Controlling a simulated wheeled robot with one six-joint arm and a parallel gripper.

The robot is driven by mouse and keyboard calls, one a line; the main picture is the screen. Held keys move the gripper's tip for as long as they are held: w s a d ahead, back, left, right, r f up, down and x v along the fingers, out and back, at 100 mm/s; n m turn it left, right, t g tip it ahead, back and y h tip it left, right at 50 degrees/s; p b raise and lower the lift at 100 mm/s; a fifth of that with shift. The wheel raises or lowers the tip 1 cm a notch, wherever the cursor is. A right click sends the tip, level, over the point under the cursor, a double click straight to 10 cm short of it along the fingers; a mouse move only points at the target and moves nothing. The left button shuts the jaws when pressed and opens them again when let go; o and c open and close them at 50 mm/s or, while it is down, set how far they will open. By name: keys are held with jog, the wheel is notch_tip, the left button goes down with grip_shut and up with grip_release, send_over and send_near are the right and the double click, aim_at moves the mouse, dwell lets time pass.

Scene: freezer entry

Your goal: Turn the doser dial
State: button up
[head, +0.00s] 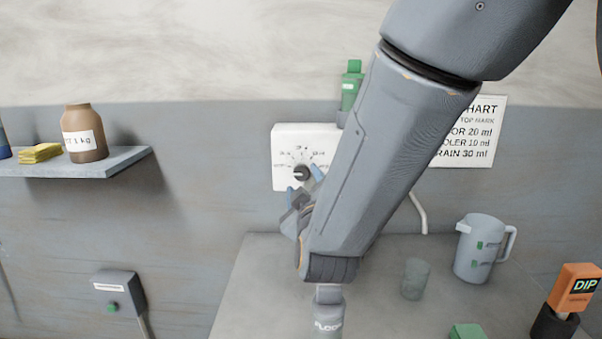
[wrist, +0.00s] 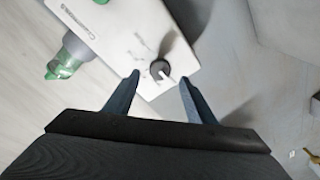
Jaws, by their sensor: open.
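The doser is a white box (head: 289,146) on the wall, with a round black dial (head: 301,173) and printed scale marks around it. In the wrist view the dial (wrist: 159,69) shows a white pointer, and the white box (wrist: 128,30) fills the upper middle. My gripper (wrist: 158,79) is open, with one blue-grey finger on each side of the dial in that picture. The fingers look apart from the dial, and the gap in depth is hard to tell. In the head view my gripper (head: 304,186) is at the dial, and my arm hides the box's right part.
A green-capped bottle (head: 351,87) stands above the doser. A wall chart (head: 480,130) hangs at right. The counter below holds a clear cup (head: 415,279), a jug (head: 476,248) and an orange DIP meter (head: 575,286). A shelf (head: 110,161) at left carries a brown jar (head: 84,133).

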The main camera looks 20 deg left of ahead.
aim_at(302, 174)
jog(key=p+x, duration=0.2)
jog(key=x, duration=0.5)
jog(key=shift+w, duration=0.15)
jog(key=c, duration=1)
